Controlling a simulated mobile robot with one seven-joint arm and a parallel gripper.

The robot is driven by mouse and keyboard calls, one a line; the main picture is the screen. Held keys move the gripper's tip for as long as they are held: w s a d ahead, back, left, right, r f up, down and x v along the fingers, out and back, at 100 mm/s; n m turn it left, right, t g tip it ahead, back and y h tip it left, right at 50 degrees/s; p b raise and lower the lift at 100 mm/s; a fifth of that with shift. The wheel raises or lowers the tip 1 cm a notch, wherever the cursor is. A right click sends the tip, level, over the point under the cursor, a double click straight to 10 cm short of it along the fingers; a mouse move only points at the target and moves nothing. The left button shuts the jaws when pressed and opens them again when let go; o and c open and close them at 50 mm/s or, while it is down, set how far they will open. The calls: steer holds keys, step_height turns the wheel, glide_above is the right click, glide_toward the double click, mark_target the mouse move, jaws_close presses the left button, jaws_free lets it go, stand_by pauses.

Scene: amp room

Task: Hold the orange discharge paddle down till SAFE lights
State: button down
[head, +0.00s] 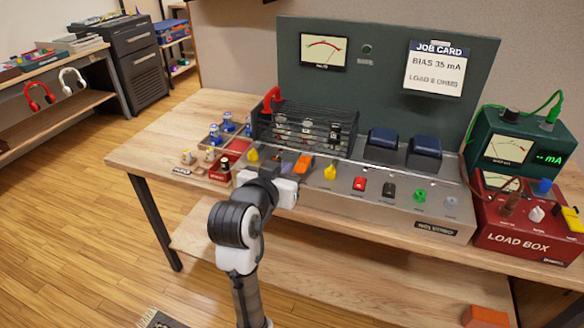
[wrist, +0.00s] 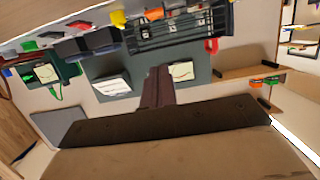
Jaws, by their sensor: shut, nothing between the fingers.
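The orange discharge paddle (head: 303,163) stands on the grey front deck of the amp, between two yellow knobs. My gripper (head: 287,168) is at the deck's front left, just left of the paddle and close to it. I cannot tell whether it touches. In the wrist view my dark fingers (wrist: 158,88) are together with nothing between them; the paddle (wrist: 154,14) shows at the top edge, beyond the fingers. A small round lamp (head: 367,48) on the green back panel looks dark. Its label is too small to read, and no lit SAFE sign is visible.
A black tube cage (head: 305,128) with a red hook-shaped part (head: 271,98) stands behind the paddle. Red, black, and green controls line the deck to the right. A red load box (head: 525,225) and green meter (head: 522,140) stand right. Small bottles (head: 228,122) crowd the left.

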steer(key=shift+w, duration=0.1)
steer(key=p, duration=0.2)
glide_above(298, 168)
steer(key=s, duration=0.3)
step_height(298, 168, down, 2)
steer(key=shift+a, duration=0.1)
steer(key=f, duration=0.3)
steer(key=shift+w+f, duration=0.2)
steer(key=shift+w, duration=0.1)
steer(key=shift+f, duration=0.5)
steer(key=shift+f, duration=0.15)
